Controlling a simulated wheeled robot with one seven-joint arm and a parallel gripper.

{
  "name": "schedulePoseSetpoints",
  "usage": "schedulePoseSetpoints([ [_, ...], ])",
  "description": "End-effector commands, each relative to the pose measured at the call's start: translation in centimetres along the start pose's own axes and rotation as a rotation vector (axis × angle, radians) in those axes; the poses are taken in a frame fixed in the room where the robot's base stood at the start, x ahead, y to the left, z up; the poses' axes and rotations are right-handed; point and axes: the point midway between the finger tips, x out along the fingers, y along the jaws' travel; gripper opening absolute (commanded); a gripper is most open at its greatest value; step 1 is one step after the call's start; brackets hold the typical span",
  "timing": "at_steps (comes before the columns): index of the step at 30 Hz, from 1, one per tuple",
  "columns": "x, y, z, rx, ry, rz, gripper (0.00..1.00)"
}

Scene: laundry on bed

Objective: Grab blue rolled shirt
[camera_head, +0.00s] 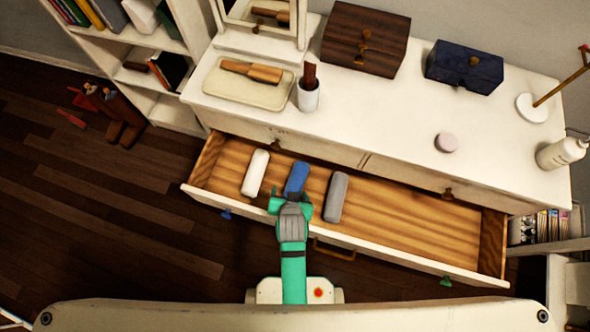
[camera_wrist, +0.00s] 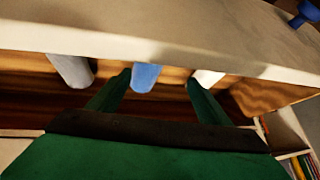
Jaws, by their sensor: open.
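The blue rolled shirt (camera_head: 297,178) lies in the open wooden drawer (camera_head: 410,230), between a white roll (camera_head: 255,173) on its left and a grey roll (camera_head: 336,197) on its right. My gripper (camera_head: 290,203) is over the drawer's front edge, at the near end of the blue roll. In the wrist view the blue roll (camera_wrist: 146,77) shows between the two spread green fingers of my gripper (camera_wrist: 158,80), nearer the left finger. The gripper is open and empty. I cannot tell whether a finger touches the roll. The gripper hides the near end of the blue roll in the head view.
The white dresser top (camera_head: 390,120) overhangs the drawer's back. It carries a brown box (camera_head: 365,38), a dark blue box (camera_head: 464,67), a cup (camera_head: 308,97) and a tray (camera_head: 225,85). The drawer's right side is empty.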

Motion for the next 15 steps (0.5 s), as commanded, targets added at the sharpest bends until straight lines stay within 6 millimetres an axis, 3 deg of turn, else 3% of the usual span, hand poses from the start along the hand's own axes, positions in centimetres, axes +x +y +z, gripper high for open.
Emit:
schedulePoseSetpoints([
  [3, 2.0, 0.1, -1.9, 0.023, -0.115, 0.038, 0.72],
  [6, 2.8, 0.4, -3.3, 0.048, -0.219, 0.077, 0.72],
  [15, 1.8, 0.5, -7.2, 0.12, -0.49, 0.181, 0.72],
])
